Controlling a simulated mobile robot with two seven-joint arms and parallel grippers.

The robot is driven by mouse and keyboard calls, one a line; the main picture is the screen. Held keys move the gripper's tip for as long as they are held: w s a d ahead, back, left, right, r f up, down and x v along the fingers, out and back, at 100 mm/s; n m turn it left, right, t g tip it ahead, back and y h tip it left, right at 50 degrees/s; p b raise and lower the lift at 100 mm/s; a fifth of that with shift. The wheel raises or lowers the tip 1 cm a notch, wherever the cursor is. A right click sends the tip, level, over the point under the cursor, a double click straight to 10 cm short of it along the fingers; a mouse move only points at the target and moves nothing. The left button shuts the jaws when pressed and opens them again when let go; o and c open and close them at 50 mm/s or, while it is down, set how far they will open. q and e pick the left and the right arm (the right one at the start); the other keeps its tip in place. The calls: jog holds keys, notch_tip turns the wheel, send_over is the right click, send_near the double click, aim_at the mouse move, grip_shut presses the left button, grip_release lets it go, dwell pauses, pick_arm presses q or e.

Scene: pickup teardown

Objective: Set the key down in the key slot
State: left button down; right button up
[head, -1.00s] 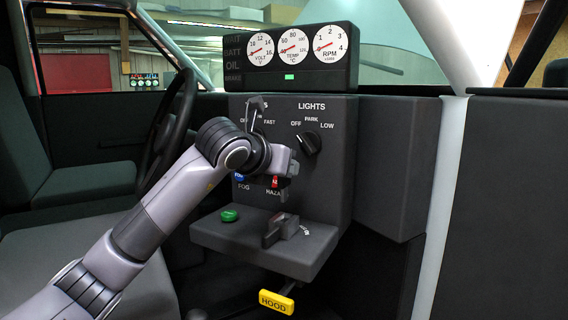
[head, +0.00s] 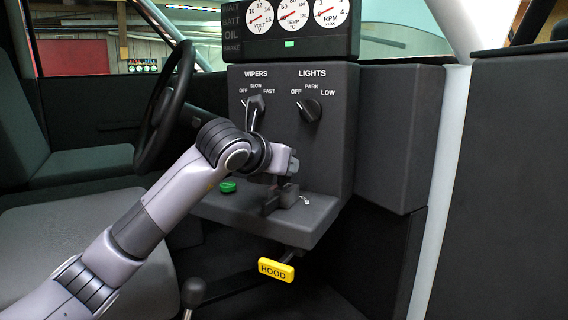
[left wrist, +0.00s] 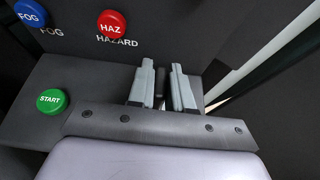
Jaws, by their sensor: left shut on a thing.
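My left gripper (head: 285,180) is low over the front shelf of the console, close to a dark block on the shelf beside a small white key mark (head: 304,200). In the left wrist view its two grey fingers (left wrist: 162,88) are closed on a narrow dark piece, the key (left wrist: 160,86). Most of the key is hidden between the fingers. The key slot's opening is hidden by the gripper, so I cannot tell whether the key is in it. My right gripper is not in view.
A green START button (left wrist: 51,101) sits on the shelf to the left. The red HAZARD button (left wrist: 111,23) and blue FOG button (left wrist: 29,13) are on the panel behind. A yellow HOOD handle (head: 276,270) hangs below the shelf. The steering wheel (head: 165,105) stands left.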

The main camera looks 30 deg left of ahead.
pick_arm(q)
jog(key=c, duration=1)
grip_release()
jog(key=shift+o, duration=0.2)
jog(key=shift+s, duration=0.1)
jog(key=shift+s+r, duration=0.15)
jog(key=shift+s, duration=0.15)
jog(key=shift+b+v, duration=0.45)
jog(key=shift+v, duration=2.75)
